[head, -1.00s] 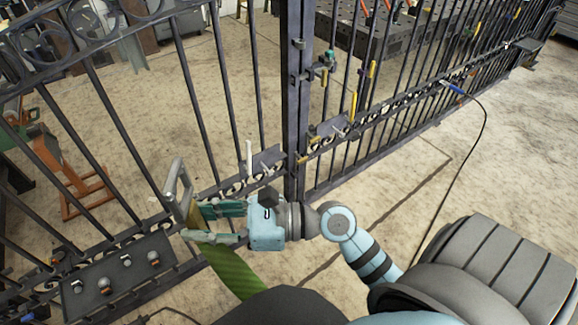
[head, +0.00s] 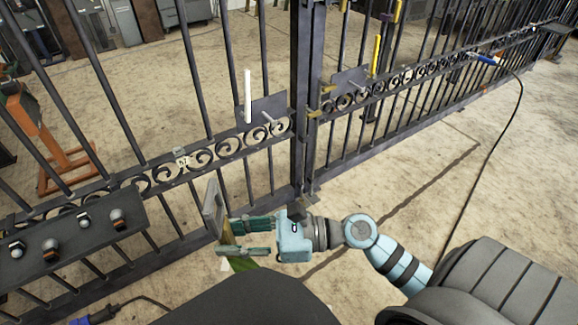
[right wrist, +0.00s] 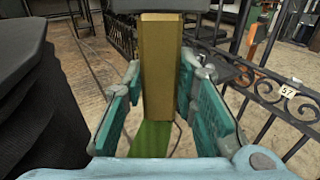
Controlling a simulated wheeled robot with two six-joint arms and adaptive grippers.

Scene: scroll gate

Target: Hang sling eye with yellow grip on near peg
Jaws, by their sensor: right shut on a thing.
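My right gripper (head: 226,239) is shut on the yellow grip (right wrist: 160,65), which looks golden-brown and upright between the teal fingers in the right wrist view. A green sling strap (right wrist: 150,140) hangs below the grip; in the head view its lower part is hidden behind my own body. A grey, frame-like sling eye (head: 211,208) stands above the fingertips, in front of the gate. A short pale peg (head: 268,117) sticks out of a dark plate on the gate's rail, beside an upright white bar (head: 247,95). Another peg (head: 357,86) is farther right. My left gripper is not in view.
The dark gate (head: 302,140) runs across the scene, with its post in the middle. A shelf with several knobs (head: 68,232) is at left. A black cable (head: 497,130) with a blue end hangs at right. Bare floor lies in front of the gate.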

